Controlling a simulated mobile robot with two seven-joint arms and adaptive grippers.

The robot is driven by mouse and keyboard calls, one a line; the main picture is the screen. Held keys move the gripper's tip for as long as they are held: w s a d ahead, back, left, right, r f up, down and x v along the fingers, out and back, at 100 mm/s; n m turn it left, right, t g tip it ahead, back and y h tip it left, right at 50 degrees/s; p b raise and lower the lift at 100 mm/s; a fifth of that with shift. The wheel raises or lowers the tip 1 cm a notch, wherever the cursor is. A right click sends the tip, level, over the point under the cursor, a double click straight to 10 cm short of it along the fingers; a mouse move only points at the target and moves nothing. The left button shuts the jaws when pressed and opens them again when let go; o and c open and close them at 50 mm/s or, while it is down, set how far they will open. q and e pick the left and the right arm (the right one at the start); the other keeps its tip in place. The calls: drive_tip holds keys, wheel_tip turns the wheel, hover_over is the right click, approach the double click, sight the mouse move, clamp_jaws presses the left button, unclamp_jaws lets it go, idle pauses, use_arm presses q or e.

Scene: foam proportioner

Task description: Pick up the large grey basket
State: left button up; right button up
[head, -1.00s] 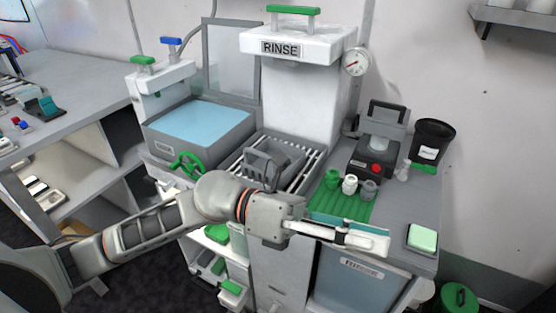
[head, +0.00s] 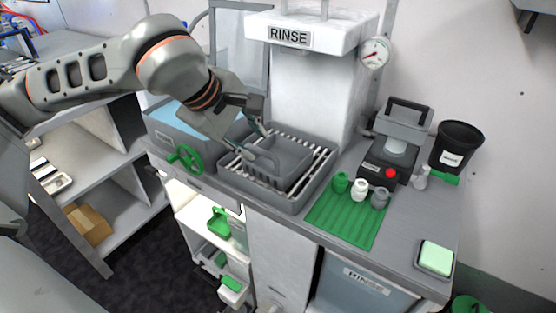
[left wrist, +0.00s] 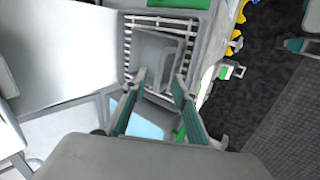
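The large grey basket (head: 284,157) sits on the slatted rack of the rinse station, with an upright grey handle. In the left wrist view the basket (left wrist: 152,54) lies just beyond my fingertips. My left gripper (head: 258,125) hovers over the basket's left back side, close to the handle. In the left wrist view its two teal-padded fingers (left wrist: 160,80) stand apart with nothing between them. Whether a finger touches the handle cannot be told. My right gripper is not in view.
The white RINSE tower (head: 318,95) stands right behind the rack. A green mat (head: 343,222) with small jars is on the right, near a black-grey device (head: 385,165) with a red button and a black cup (head: 458,145). A green valve wheel (head: 186,160) sits at front left.

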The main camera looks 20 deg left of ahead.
sight(265, 154)
use_arm(q)
drive_tip(key=x, duration=0.7)
drive_tip(key=shift+d+f+b, duration=0.2)
drive_tip(key=shift+f+b, duration=0.1)
drive_tip(key=shift+b, duration=0.05)
drive_tip(key=shift+r, duration=0.1)
clamp_jaws()
